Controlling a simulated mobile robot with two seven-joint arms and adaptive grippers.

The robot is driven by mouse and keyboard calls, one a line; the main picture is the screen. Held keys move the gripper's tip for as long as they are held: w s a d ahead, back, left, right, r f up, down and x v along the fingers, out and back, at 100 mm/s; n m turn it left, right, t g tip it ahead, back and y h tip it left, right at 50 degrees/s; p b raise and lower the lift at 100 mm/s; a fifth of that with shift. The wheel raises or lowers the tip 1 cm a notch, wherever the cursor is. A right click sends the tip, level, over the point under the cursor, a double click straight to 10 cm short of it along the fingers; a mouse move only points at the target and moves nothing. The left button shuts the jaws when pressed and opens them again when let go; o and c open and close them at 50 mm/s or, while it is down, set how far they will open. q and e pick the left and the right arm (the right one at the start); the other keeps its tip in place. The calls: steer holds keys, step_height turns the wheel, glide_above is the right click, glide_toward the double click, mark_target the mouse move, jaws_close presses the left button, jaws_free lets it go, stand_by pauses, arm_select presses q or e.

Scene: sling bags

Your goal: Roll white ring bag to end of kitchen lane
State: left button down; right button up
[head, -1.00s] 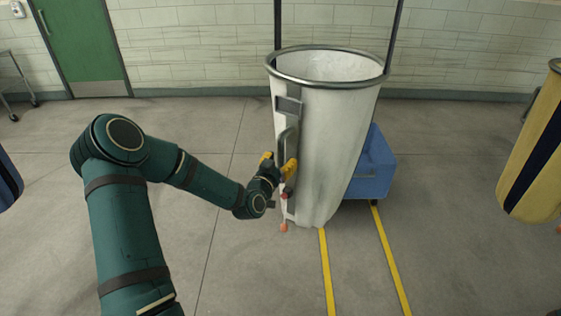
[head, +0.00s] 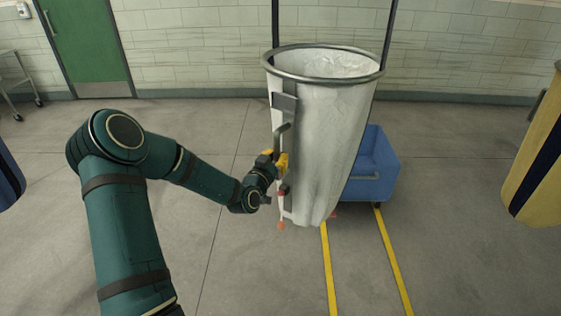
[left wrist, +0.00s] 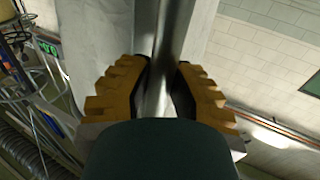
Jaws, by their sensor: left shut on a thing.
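The white ring bag (head: 325,150) hangs from a grey metal ring (head: 325,65) in the middle of the head view, over the far end of two yellow floor lines. A vertical grey handle (head: 281,140) is on its left side. My left gripper (head: 276,160) has yellow fingers and is shut on this handle. In the left wrist view the yellow fingers (left wrist: 160,90) close on both sides of the grey handle bar (left wrist: 170,40), with white bag cloth behind. My right gripper is not in view.
A blue wheeled box (head: 376,168) stands close behind the bag on the right, astride the yellow lines (head: 394,260). A yellow and black bag (head: 540,165) is at the right edge. A green door (head: 85,45) and a wire cart (head: 18,80) are at the back left. Floor left of the bag is clear.

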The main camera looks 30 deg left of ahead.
arm_select(q)
steer(key=c, duration=0.8)
jaws_free()
steer(key=shift+d, duration=0.15)
steer(key=shift+c, duration=0.2)
steer(key=s+d, duration=0.1)
steer(key=s, duration=1.1)
steer(key=shift+d, duration=0.3)
steer(key=shift+w, duration=0.1)
